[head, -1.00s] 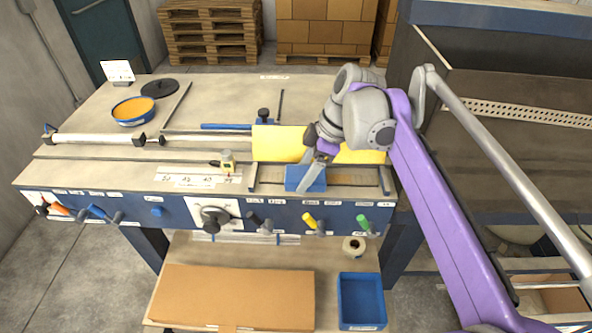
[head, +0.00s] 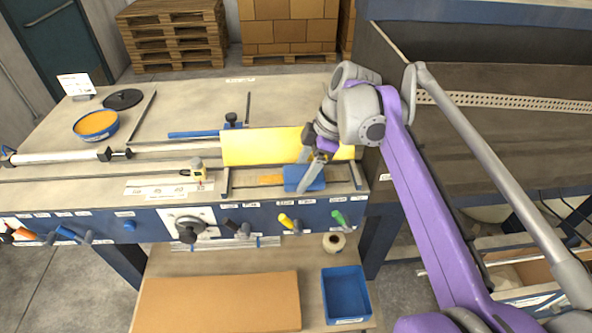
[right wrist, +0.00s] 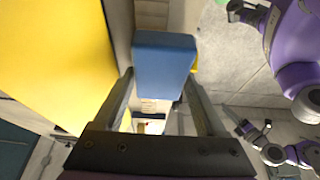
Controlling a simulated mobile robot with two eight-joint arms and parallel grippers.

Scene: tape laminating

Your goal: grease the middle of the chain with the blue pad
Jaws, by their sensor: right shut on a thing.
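My right gripper (head: 311,174) is shut on the blue pad (head: 304,179). The pad is low over the right half of the narrow strip between two dark guides at the bench front; I cannot tell whether it touches. An orange patch (head: 271,180) shows on this strip just left of the pad. No separate chain links can be made out. In the right wrist view the pad (right wrist: 164,66) sits between both fingers. My left gripper is not in the head view; dark jaw-like parts on purple links at the right wrist view's right edge are unclear.
A yellow sheet (head: 262,146) stands right behind the strip. Coloured levers (head: 289,223) stick out of the bench front. A blue bin (head: 345,293) is on the shelf below.

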